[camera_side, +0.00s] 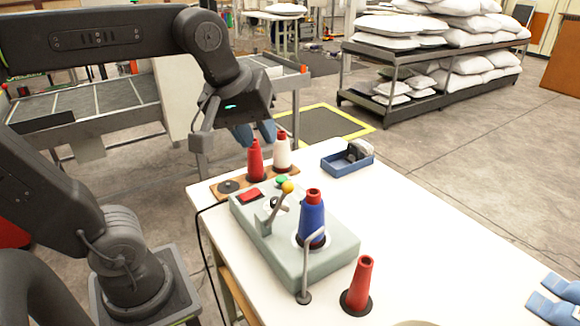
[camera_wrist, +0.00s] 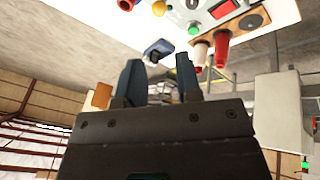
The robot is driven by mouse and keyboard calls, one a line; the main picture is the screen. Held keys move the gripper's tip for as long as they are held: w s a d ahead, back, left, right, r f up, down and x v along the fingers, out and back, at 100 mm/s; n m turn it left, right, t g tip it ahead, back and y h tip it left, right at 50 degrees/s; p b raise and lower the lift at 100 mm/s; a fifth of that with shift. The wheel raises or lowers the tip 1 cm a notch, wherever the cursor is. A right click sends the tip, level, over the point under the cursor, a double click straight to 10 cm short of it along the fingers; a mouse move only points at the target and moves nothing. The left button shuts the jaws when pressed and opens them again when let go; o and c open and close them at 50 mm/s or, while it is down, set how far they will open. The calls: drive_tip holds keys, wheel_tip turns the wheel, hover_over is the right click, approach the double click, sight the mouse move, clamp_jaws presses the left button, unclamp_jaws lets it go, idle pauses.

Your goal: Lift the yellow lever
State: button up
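The yellow lever (camera_side: 288,187) has a yellow ball knob on a short grey stalk. It leans up and to the right from a pale green-grey control box (camera_side: 328,258) on the white table. The knob shows at the top of the wrist view (camera_wrist: 159,8). My gripper (camera_side: 255,134) is above and behind the box, near the table's far edge, well apart from the lever. In the wrist view its two dark blue fingers (camera_wrist: 159,65) stand apart with nothing between them, so it is open and empty.
On the box are a red button (camera_side: 249,195), a green button (camera_side: 282,181) and a blue thread cone (camera_side: 312,222). Red (camera_side: 257,160) and white (camera_side: 282,153) cones stand behind it. Another red cone (camera_side: 361,284) stands in front. A blue tray (camera_side: 349,168) is at the back right.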

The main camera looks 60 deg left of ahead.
drive_tip(key=w+m+g, duration=0.1)
drive_tip(key=w+m, duration=0.1)
drive_tip(key=m, duration=0.2)
drive_tip(key=w+m+g, duration=0.1)
drive_tip(key=w+m, duration=0.2)
drive_tip(key=m, duration=0.1)
drive_tip(key=w+r+m+g, duration=0.1)
drive_tip(key=w+m+g, duration=0.1)
drive_tip(key=w+m, duration=0.1)
drive_tip(key=shift+a+r+m, duration=0.1)
drive_tip(key=shift+a+m, duration=0.3)
drive_tip(key=shift+m, duration=0.2)
clamp_jaws()
drive_tip(key=w+a+f+m+g+h, duration=0.15)
drive_tip(key=w+m+g, duration=0.25)
drive_tip(key=w+m, duration=0.5)
drive_tip(key=m, duration=0.5)
approach(280, 206)
drive_tip(key=shift+y, duration=0.25)
drive_tip(key=shift+w+a+f, duration=0.1)
drive_tip(key=shift+w+f, duration=0.55)
drive_tip(key=shift+f, duration=0.35)
drive_tip(key=shift+w+f, duration=0.6)
drive_tip(key=shift+f, duration=0.4)
